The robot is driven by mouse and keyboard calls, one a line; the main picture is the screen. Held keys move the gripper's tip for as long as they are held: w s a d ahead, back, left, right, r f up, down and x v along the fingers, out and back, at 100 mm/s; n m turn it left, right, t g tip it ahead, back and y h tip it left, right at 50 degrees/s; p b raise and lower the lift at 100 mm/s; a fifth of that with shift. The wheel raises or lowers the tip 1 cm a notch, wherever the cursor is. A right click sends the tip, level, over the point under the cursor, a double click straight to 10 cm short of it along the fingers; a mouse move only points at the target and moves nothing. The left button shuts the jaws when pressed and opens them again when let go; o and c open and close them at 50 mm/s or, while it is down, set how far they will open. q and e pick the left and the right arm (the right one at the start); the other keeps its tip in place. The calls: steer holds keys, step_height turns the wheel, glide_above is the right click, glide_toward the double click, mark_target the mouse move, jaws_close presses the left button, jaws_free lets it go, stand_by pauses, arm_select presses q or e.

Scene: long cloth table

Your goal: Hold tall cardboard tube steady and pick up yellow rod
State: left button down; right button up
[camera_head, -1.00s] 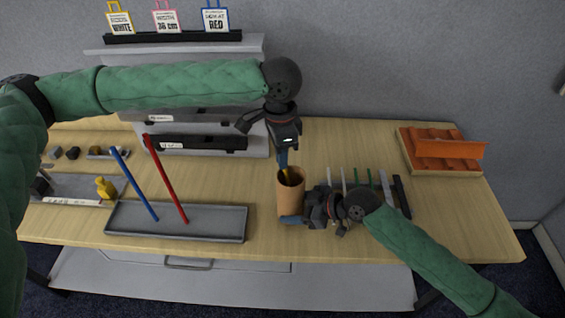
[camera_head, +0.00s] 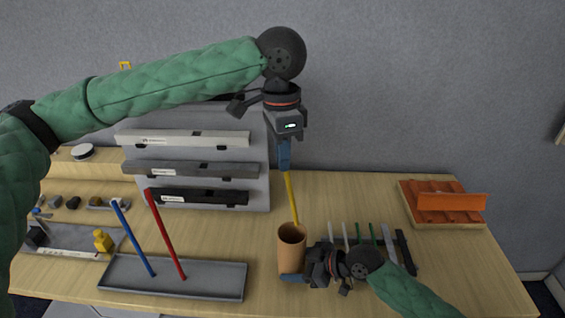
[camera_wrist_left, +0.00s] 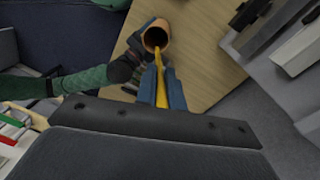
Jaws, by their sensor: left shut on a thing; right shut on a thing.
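The tall cardboard tube (camera_head: 291,249) stands upright on the table, and my right gripper (camera_head: 292,277) is shut on its lower part. My left gripper (camera_head: 285,166) is above the tube, shut on the upper end of the yellow rod (camera_head: 291,200). The rod hangs down, slightly tilted, with its lower end at the tube's mouth; I cannot tell whether its tip is just inside or behind the rim. In the left wrist view the rod (camera_wrist_left: 161,88) runs between the blue fingers (camera_wrist_left: 160,95) towards the open mouth of the tube (camera_wrist_left: 157,33).
A grey tray (camera_head: 175,279) holds a blue rod (camera_head: 134,240) and a red rod (camera_head: 165,235). A rack with grey and black bars (camera_head: 190,170) stands behind. Several thin sticks (camera_head: 372,238) lie right of the tube. An orange ridged block (camera_head: 440,203) sits at the far right.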

steer(key=o, duration=0.8)
steer(key=shift+o, duration=0.2)
steer(key=shift+d, duration=0.1)
